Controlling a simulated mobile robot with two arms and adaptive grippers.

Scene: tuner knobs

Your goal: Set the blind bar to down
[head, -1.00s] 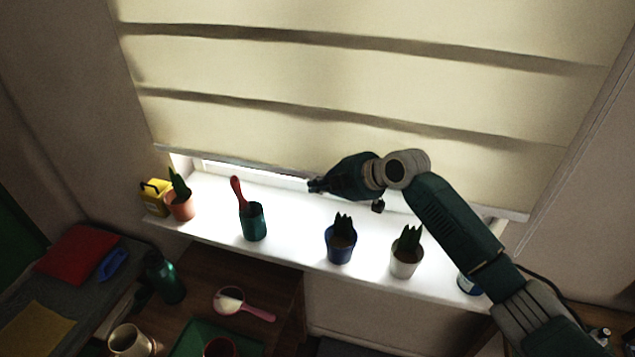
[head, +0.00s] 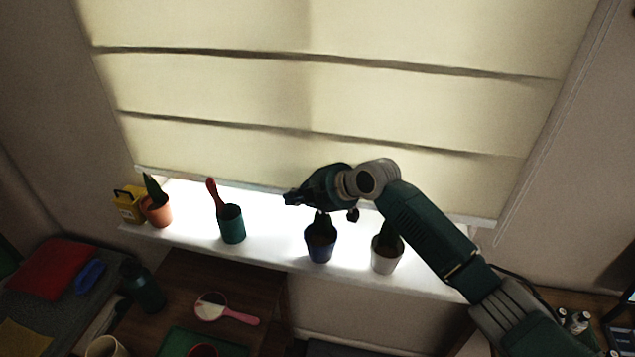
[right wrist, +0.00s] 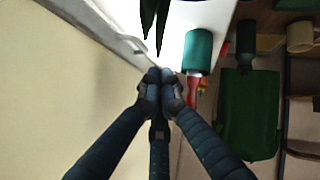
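The cream blind (head: 300,90) hangs over the window, and its pale bottom bar (head: 235,183) lies just above the back of the white sill in the head view. My right gripper (head: 290,198) is in front of the bar, left of its middle, with its fingertips pointing left. In the right wrist view, its fingertips (right wrist: 160,77) are together with nothing visible between them. The blind (right wrist: 50,100) fills the left of that view. Whether the gripper touches the bar, I cannot tell. My left gripper is not in view.
On the sill (head: 265,240) stand a yellow can (head: 129,205), an orange plant pot (head: 158,212), a green cup with a red-handled tool (head: 231,224), a blue pot (head: 320,245) and a white pot (head: 386,258). My right arm passes over the right end.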

